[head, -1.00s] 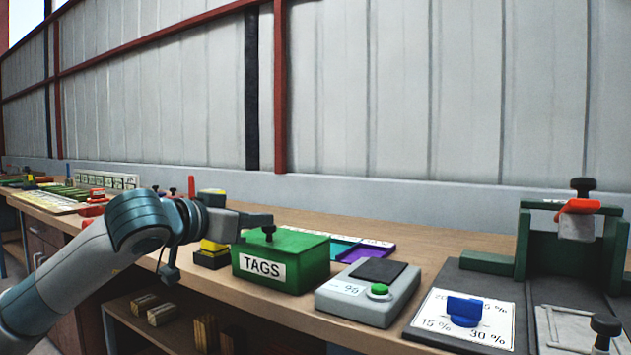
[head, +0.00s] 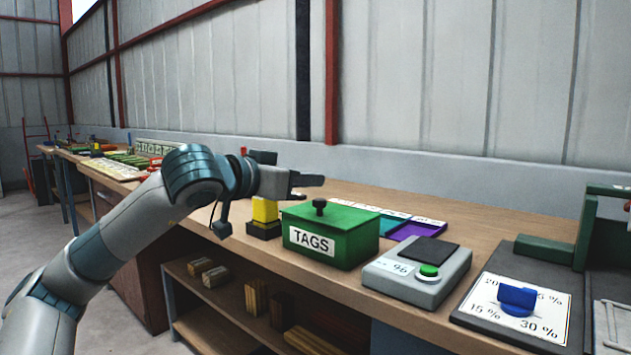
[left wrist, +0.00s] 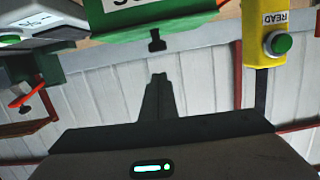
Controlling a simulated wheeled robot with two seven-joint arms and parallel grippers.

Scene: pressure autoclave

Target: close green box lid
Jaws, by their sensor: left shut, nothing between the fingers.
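The green box (head: 345,246) with a white TAGS label stands near the front edge of the bench. Its green lid (head: 352,217) lies flat on top, with a black knob (head: 320,207) on it. My left gripper (head: 318,181) is shut and empty, above and just behind the knob in the head view. In the left wrist view the gripper's dark fingers (left wrist: 158,92) are together, apart from the black knob (left wrist: 156,41). The green box (left wrist: 140,25) shows at that view's top edge. The box's inside is hidden. My right gripper is not in view.
A grey scale with a green button (head: 428,270) stands right of the box. A yellow and black device (head: 264,215) stands left of it. Purple and teal trays (head: 415,230) lie behind. A blue knob on a percent card (head: 517,299) is farther right.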

